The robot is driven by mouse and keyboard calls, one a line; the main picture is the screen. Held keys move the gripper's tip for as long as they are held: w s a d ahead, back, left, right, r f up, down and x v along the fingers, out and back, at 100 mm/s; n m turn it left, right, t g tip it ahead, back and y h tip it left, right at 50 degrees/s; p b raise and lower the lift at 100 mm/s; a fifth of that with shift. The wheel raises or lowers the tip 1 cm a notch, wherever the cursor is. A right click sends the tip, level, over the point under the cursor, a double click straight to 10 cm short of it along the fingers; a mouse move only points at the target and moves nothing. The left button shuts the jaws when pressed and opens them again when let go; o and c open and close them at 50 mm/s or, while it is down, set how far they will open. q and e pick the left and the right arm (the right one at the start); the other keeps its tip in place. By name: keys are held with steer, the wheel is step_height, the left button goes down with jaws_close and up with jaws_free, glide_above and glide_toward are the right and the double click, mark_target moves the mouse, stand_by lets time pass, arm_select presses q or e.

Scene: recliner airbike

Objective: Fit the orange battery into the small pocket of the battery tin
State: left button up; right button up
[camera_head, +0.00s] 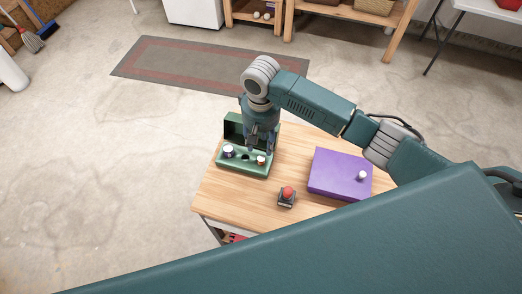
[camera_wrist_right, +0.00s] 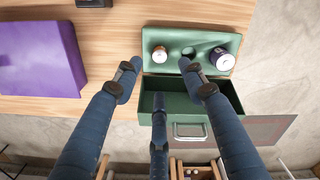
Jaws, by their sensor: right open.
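The green battery tin (camera_head: 248,169) stands open at the table's far left corner, its lid up at the back. The orange battery (camera_head: 261,160) stands upright at the right of its top panel, with its pale end up; it also shows in the right wrist view (camera_wrist_right: 160,54). I cannot tell how deep it sits. A dark round pocket (camera_wrist_right: 190,52) is empty beside it. A larger purple battery with a white top (camera_wrist_right: 222,60) stands at the panel's other end. My right gripper (camera_head: 260,146) is above the tin, fingers spread and empty (camera_wrist_right: 162,85). My left gripper is out of view.
On the wooden table (camera_head: 222,196), a purple box (camera_head: 335,168) with a pale knob on top lies to the right. A red button on a dark base (camera_head: 287,196) is near the front. Bare table lies between the tin and these.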

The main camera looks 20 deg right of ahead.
steer(key=shift+r, duration=1.35)
steer(key=shift+s+f, duration=0.1)
